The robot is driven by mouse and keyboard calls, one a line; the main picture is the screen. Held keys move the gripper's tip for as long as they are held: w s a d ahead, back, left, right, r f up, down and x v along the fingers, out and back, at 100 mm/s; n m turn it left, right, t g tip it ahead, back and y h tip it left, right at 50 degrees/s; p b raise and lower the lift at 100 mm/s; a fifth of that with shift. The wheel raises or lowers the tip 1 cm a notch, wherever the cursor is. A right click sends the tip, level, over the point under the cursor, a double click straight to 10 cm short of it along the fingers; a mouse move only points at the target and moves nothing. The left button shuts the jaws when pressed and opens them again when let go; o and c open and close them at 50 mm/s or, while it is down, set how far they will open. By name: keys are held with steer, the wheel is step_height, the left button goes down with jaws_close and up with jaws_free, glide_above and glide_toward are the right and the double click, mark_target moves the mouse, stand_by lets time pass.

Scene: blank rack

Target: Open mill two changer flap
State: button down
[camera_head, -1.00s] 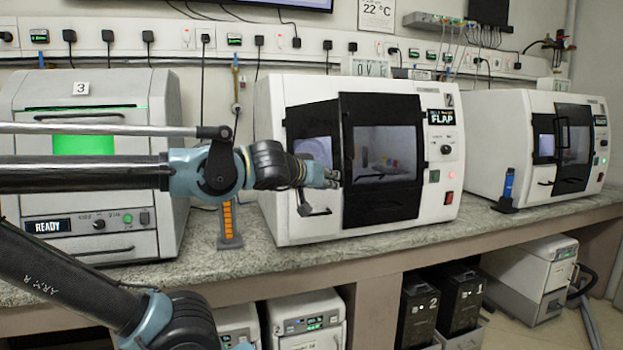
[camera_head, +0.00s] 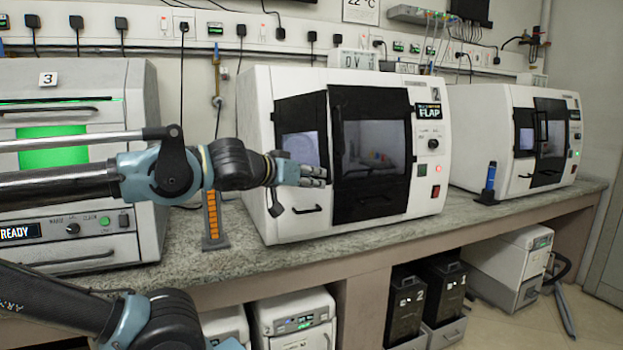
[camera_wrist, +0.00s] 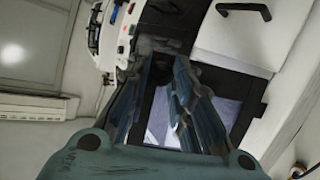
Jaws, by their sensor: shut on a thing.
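Mill two (camera_head: 262,215) is the white machine in the middle, marked 2, with a small screen (camera_head: 429,111) reading FLAP. Its changer flap (camera_head: 293,112) is the black-framed panel with a pale window, left of the large dark door (camera_head: 372,108). My gripper (camera_head: 316,177) is at the lower right part of the flap, near the door's left edge. It is shut on the flap's handle, which the fingers mostly hide. In the wrist view the fingers of my gripper (camera_wrist: 165,68) converge on the dark front, with the flap's pale window (camera_wrist: 222,116) behind them. I cannot tell whether the flap stands ajar.
A black pull handle (camera_head: 308,210) sits below the flap. Machine 3 (camera_head: 135,85) stands left and another white mill (camera_head: 480,120) right. An orange-marked stand (camera_head: 213,222) and a blue bottle (camera_head: 490,178) are on the stone bench (camera_head: 340,248). Black bins (camera_head: 405,305) stand underneath.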

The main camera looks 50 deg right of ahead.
steer(key=c, duration=1.4)
jaws_free()
steer(key=shift+w, duration=0.15)
steer(key=shift+o, duration=0.2)
steer(key=shift+r, duration=0.1)
glide_toward(320, 140)
steer(key=x, duration=0.5)
steer(key=shift+d, duration=0.2)
steer(key=shift+c, duration=0.4)
